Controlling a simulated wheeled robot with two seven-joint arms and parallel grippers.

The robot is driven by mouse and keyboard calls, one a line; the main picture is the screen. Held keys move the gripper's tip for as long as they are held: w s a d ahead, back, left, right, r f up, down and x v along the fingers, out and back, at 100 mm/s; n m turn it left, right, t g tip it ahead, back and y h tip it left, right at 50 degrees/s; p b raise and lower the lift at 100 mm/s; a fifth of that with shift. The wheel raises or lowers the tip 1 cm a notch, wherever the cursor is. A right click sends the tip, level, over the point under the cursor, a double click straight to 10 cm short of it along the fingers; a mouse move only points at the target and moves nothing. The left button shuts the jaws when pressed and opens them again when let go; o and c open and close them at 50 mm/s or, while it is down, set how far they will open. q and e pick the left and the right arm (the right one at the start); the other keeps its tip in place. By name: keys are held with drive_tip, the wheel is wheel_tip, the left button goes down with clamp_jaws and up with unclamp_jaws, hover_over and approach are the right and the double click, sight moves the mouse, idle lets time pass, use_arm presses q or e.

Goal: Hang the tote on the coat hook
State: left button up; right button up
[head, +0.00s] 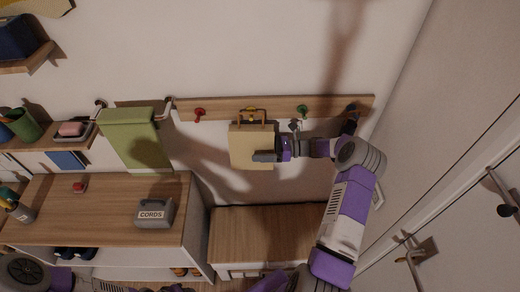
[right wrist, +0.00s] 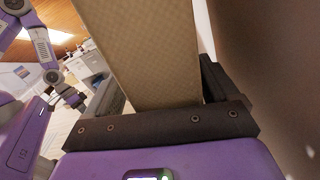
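The tote (head: 240,150) is a flat tan bag with two brown handles, upright in front of the hook rail. Its handles rise over the yellow hook (head: 251,115); I cannot tell whether they are looped on it or just in front. My right gripper (head: 265,156) reaches in from the right and is shut on the bag's body, one dark finger across its front. In the right wrist view, the tote (right wrist: 150,60) fills the gap between the fingers. Parts of my left arm show at the lower left of the head view; I cannot make out its gripper.
The wooden rail also bears a red hook (head: 199,113), a green hook (head: 302,110) and a dark item at its right end. A green cloth (head: 135,138) hangs to the left. A grey CORDS box (head: 154,213) stands on the dresser (head: 100,215). A low wooden bench (head: 262,228) is below.

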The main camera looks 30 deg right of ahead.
drive_tip(key=shift+s+a+r+p, duration=0.15)
drive_tip(key=shift+s+r+p, duration=0.2)
drive_tip(key=shift+p, duration=0.15)
drive_tip(key=s+a+r+p, duration=0.1)
drive_tip(key=s+a+p, duration=0.4)
drive_tip(key=s+p, duration=0.15)
drive_tip(key=a+f+n+b, duration=0.1)
drive_tip(key=a+f+b, duration=0.1)
drive_tip(key=f+b, duration=0.9)
drive_tip(key=a+f+n+b, duration=0.1)
drive_tip(key=a+f+b, duration=0.1)
drive_tip(key=f+b, duration=0.9)
wheel_tip(320, 180, down, 10)
drive_tip(key=shift+s+a+f, duration=0.1)
drive_tip(key=shift+s+a, duration=0.05)
drive_tip(key=shift+a, duration=0.1)
